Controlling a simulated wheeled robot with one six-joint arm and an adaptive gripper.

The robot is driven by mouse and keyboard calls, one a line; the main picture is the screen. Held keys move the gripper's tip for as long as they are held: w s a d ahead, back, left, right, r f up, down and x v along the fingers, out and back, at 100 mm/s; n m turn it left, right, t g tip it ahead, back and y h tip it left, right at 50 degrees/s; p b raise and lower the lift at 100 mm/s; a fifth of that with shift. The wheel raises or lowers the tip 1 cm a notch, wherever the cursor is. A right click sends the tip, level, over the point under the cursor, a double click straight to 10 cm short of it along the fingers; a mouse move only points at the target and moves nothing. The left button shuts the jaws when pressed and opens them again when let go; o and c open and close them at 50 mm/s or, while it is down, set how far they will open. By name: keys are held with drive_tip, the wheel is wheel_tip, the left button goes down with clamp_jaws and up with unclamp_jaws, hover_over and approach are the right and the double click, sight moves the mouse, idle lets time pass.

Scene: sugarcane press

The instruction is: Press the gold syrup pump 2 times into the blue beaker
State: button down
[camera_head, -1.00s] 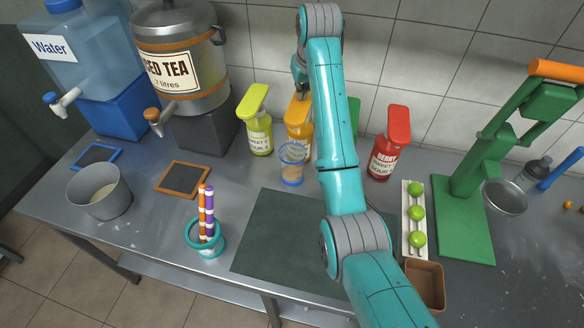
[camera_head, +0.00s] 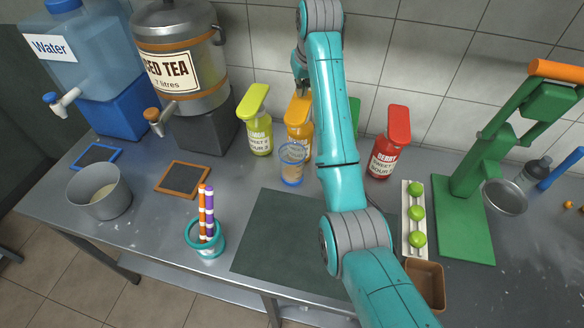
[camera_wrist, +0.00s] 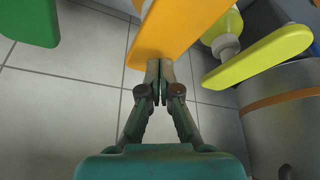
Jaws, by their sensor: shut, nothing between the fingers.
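The gold syrup pump (camera_head: 298,112) is an orange-yellow bottle with a flat lever top, standing at the back by the wall. The blue beaker (camera_head: 292,170) is clear with blue bands and stands right in front of it, with something tan inside. My gripper (camera_wrist: 160,82) is shut and empty. In the wrist view its fingertips are at the end of the gold pump's top (camera_wrist: 178,28); I cannot tell whether they touch. In the head view my arm partly hides the gripper and the gold bottle's right side.
A yellow-green pump (camera_head: 257,125) stands left of the gold one and a red pump (camera_head: 390,145) to the right. A green pump (camera_head: 354,112) is mostly hidden behind my arm. A dark mat (camera_head: 275,240) lies bare in front.

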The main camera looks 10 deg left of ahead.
sight(302, 101)
drive_tip(key=shift+f, duration=0.15)
drive_tip(key=shift+f, duration=0.5)
drive_tip(key=shift+f, duration=1.55)
drive_tip(key=shift+r, duration=2.3)
drive_tip(key=shift+r, duration=0.1)
